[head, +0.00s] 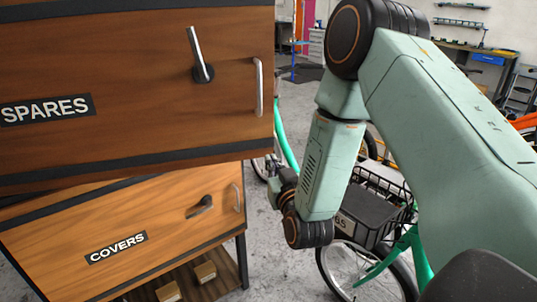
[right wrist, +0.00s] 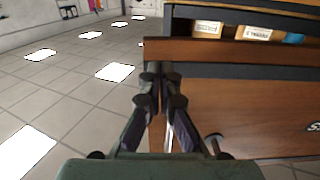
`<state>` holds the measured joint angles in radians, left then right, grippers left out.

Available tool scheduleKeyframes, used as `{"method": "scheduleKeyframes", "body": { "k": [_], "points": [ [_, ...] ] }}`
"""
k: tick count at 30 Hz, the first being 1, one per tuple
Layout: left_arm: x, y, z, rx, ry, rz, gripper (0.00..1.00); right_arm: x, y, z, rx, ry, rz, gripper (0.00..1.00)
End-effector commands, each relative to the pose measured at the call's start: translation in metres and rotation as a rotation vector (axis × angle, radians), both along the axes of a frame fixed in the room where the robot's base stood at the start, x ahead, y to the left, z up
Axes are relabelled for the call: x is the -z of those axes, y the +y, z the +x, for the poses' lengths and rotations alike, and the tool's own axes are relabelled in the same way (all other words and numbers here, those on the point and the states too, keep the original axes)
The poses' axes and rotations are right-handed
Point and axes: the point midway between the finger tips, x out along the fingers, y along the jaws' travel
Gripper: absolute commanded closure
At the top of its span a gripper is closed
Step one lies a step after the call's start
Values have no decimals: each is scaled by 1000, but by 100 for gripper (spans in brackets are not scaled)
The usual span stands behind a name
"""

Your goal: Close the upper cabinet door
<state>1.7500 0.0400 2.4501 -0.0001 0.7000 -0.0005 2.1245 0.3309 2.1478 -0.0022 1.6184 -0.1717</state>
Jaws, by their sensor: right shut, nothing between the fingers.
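The upper cabinet door (head: 130,75), brown wood with dark trim and a SPARES label, fills the upper left of the head view. It has a lever pointing up (head: 199,55) and a bar handle (head: 259,88). In the right wrist view the door (right wrist: 250,100) stands ajar, with a gap beside its edge showing the inside of the cabinet. My right gripper (head: 284,190) is right of and below the door in the head view, partly hidden by its arm. Its fingers (right wrist: 160,78) are together and empty, over the door's edge; I cannot tell whether they touch.
The lower door (head: 150,225), labelled COVERS, is beneath. Labelled boxes (right wrist: 254,33) show in the gap. A green cargo bike with a black basket (head: 375,205) stands behind my right arm. A workbench (head: 480,50) is at the back right.

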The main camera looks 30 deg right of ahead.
Motion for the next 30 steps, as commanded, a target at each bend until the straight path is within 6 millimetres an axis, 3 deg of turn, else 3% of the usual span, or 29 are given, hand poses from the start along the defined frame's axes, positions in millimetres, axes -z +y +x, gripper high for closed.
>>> {"method": "scheduleKeyframes", "body": {
  "k": [3, 9, 23, 30],
  "points": [
    [-3, 0, 0, 0, 0, 0, 100, -1, -4, 17, -1, -2, -2, 100],
    [-5, 0, 0, -1, 0, 0, 100, 0, -8, 31, 0, 0, 0, 100],
    [-4, 0, 0, -1, 0, 0, 100, 0, -10, 36, -3, -1, 1, 100],
    [6, 0, 0, -1, 0, 0, 100, 4, -18, 74, -54, -10, 13, 100]
  ]
}}
